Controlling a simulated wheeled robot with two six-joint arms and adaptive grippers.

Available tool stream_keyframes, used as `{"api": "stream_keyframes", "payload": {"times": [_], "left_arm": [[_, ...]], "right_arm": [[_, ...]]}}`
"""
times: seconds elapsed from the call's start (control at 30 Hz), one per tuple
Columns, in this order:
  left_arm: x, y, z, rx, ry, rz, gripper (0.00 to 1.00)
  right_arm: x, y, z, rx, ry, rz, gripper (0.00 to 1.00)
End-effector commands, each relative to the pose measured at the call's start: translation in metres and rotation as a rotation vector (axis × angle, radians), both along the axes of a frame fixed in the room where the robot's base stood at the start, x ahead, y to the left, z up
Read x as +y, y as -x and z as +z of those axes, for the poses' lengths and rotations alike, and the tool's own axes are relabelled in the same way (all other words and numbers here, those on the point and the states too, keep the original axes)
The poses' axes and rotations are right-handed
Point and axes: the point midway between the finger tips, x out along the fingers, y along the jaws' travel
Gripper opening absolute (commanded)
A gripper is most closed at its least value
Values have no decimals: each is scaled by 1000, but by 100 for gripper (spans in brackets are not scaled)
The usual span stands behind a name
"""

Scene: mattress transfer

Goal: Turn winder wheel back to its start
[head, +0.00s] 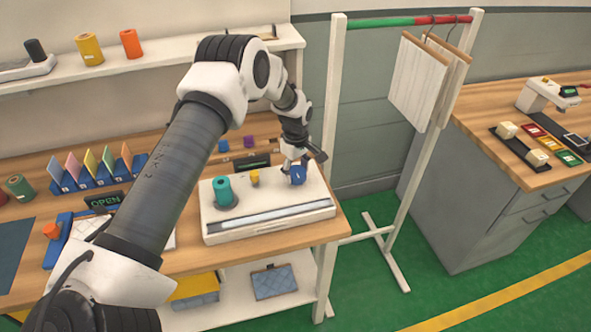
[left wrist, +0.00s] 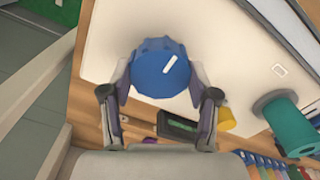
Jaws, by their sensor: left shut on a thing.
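The blue winder wheel (head: 298,175) stands at the right end of the white winder base (head: 270,228) on the wooden table. In the left wrist view the wheel (left wrist: 155,82) has a ridged rim and a white line on its face, right of centre, slanting up to the right. My left gripper (head: 293,165) comes down over the wheel. In the left wrist view its fingers (left wrist: 160,75) are shut on the wheel, one on each side. My right gripper is not in view.
A teal spool (head: 223,190) and a yellow peg (head: 255,179) stand on the base left of the wheel. A small dark display (head: 252,162) is behind it. A rack (head: 338,120) with hanging panels stands right of the table. Green floor lies beyond.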

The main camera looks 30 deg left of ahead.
Motion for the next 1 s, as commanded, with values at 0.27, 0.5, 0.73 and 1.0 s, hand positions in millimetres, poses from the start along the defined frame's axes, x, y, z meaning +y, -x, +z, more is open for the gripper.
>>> {"api": "stream_keyframes", "payload": {"times": [0.27,0.5,0.73,1.0], "left_arm": [[-1,-2,1,-4,1,107,24],[-2,-1,0,-1,2,132,24],[-2,0,-1,2,2,132,24],[-2,1,-1,4,3,130,84]], "right_arm": [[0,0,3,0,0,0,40],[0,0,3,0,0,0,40],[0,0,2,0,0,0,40],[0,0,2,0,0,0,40]]}}
